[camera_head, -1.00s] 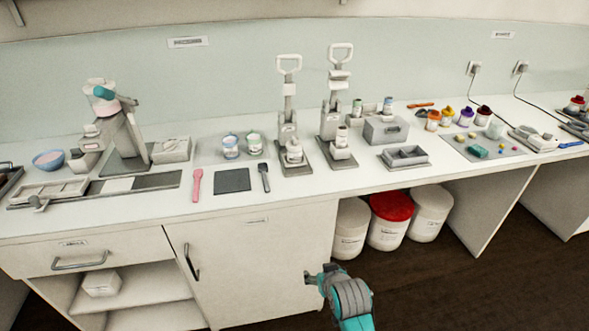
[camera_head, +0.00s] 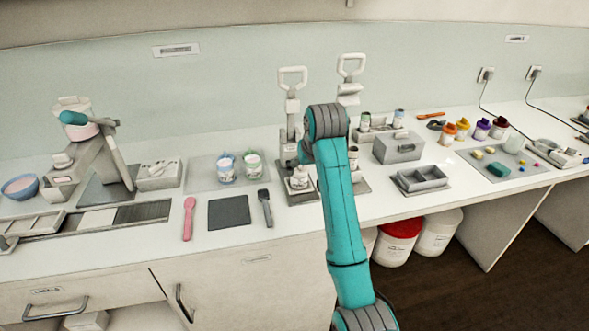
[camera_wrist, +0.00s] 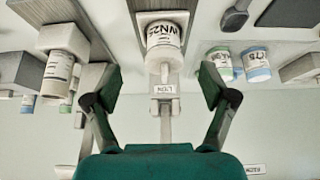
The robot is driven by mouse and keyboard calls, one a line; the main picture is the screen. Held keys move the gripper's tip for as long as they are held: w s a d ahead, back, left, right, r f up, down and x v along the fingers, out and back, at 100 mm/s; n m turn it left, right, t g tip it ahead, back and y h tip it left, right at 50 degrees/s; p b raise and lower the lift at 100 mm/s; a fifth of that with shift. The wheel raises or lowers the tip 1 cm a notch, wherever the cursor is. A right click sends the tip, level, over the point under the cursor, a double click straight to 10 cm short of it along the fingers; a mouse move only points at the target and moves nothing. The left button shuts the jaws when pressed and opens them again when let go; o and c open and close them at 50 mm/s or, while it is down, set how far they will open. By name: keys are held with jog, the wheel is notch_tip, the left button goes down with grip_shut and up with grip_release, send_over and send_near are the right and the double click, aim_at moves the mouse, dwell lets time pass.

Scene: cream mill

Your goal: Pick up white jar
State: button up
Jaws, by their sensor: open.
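A white jar with dark lettering (camera_wrist: 163,42) sits on the base of a lever press, between and beyond my fingertips in the wrist view. In the head view a white jar (camera_head: 298,179) stands on the left press's base, just left of my arm. My gripper (camera_wrist: 160,84) is open and empty, with its two fingers apart and short of the jar. A second white jar (camera_wrist: 58,74) stands at the left of the wrist view. Two white jars with coloured rims, one blue (camera_head: 226,169) and one green (camera_head: 252,165), stand on a mat.
The press handles (camera_head: 293,78) rise behind my arm. A grey box (camera_head: 398,147) and a grey tray (camera_head: 420,178) stand to its right. A dark mat (camera_head: 229,212), a pink spatula (camera_head: 189,218) and a dark spatula (camera_head: 265,207) lie to the left. The counter's front strip is clear.

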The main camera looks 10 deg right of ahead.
aim_at(303, 173)
jog(key=x, duration=0.3)
jog(key=w+x, duration=0.1)
jog(key=x, duration=0.1)
jog(key=shift+w, duration=0.1)
jog(key=shift+w+a+x, duration=0.15)
jog(key=shift+x, duration=1.15)
jog(key=shift+w+a+x, duration=0.1)
jog(key=shift+a+x, duration=0.05)
jog(key=shift+x, duration=1.15)
jog(key=shift+r, duration=0.2)
jog(key=c, duration=0.8)
